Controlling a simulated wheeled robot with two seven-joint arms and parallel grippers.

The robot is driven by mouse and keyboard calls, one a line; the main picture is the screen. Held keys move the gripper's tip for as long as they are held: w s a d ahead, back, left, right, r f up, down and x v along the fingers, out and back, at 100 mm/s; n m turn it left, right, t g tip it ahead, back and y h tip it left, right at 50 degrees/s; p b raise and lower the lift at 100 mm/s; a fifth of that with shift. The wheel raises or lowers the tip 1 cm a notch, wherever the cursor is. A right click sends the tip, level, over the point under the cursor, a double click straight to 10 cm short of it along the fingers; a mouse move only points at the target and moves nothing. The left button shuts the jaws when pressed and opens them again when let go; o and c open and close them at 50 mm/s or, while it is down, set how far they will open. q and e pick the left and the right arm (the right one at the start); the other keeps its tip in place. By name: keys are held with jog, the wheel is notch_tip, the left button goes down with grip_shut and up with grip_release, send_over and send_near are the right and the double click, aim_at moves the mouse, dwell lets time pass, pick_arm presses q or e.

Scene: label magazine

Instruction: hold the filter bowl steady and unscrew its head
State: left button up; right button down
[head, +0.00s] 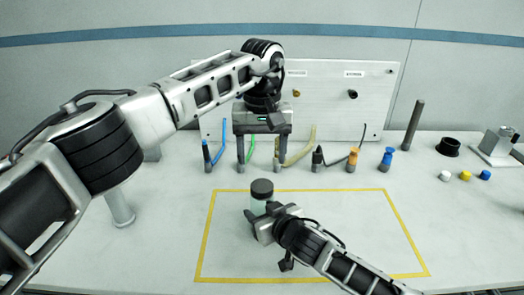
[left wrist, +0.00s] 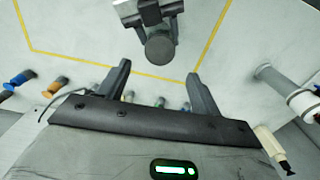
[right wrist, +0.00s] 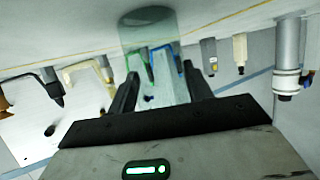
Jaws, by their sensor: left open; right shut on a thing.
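The filter bowl (head: 261,203) is a pale translucent cylinder standing upright inside the yellow outline. Its dark round head (head: 262,186) sits on top of it. My right gripper (head: 260,214) is shut on the bowl from the near side, low down and below the head. In the right wrist view the clear bowl (right wrist: 150,28) shows between the fingers. My left gripper (head: 262,160) is open and empty, fingers pointing down, above the head and apart from it. In the left wrist view the head (left wrist: 160,48) lies beyond the open fingertips. The bowl's lower part is partly hidden by my right gripper.
A yellow outline (head: 318,190) marks the table. Behind it stand several hose ends, including an orange fitting (head: 352,160) and a blue fitting (head: 386,160), before a white panel (head: 335,85). At right are a rod (head: 413,122), a black ring (head: 447,147) and small caps (head: 465,175).

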aim_at(262, 185)
pick_arm(q)
jog(key=shift+f, duration=0.6)
notch_tip(262, 185, down, 7)
jog(key=shift+r, duration=0.1)
jog(key=shift+c, duration=0.4)
